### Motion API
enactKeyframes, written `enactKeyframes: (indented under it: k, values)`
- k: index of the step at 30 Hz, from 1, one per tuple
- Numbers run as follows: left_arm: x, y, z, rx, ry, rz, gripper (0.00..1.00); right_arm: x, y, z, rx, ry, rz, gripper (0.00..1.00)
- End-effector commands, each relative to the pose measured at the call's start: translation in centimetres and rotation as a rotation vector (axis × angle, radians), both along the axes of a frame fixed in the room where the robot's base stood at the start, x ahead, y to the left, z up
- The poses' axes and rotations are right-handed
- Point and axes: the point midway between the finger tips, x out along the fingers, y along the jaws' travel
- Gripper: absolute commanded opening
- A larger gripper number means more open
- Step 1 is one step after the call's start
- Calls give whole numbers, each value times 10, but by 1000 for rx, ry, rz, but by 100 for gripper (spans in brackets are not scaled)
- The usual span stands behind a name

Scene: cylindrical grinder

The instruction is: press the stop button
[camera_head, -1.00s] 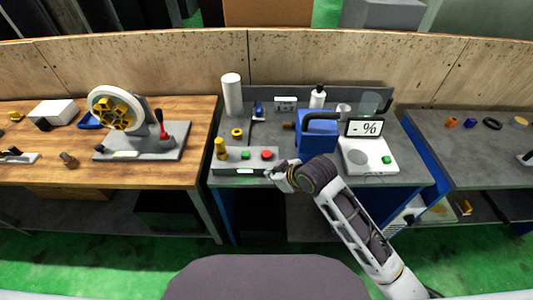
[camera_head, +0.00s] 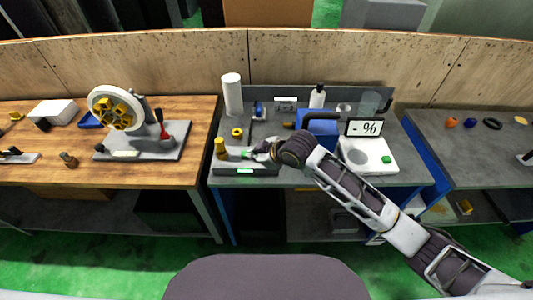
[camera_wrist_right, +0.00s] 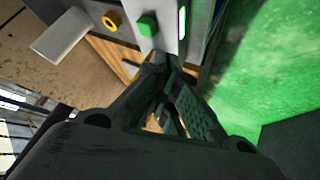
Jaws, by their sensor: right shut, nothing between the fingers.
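The grey control box (camera_head: 228,169) stands at the front left of the middle bench. It carries a yellow knob (camera_head: 220,146), a green button (camera_head: 245,155) and a lit green strip (camera_head: 245,171). The red button is hidden behind my right gripper (camera_head: 257,150) in the head view and cannot be made out in the wrist view. That gripper is shut and empty, over the right part of the box. In the wrist view its fingertips (camera_wrist_right: 162,66) are close to the box beside the green button (camera_wrist_right: 147,25); contact cannot be told. My left gripper is not in view.
A blue box with a dark handle (camera_head: 320,127) and a white scale (camera_head: 370,158) stand right of the control box. A white cylinder (camera_head: 232,93) and a yellow ring (camera_head: 237,132) are behind it. The left wooden bench holds a wheel fixture (camera_head: 117,107).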

Motion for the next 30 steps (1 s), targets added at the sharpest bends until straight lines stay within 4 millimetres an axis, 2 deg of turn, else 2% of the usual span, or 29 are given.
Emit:
enactKeyframes:
  k: [13,30]
  values:
    - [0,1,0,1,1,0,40,36,-1,10,-65,-75,83,0]
    - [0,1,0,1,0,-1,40,87,-23,26,-146,-155,136,0]
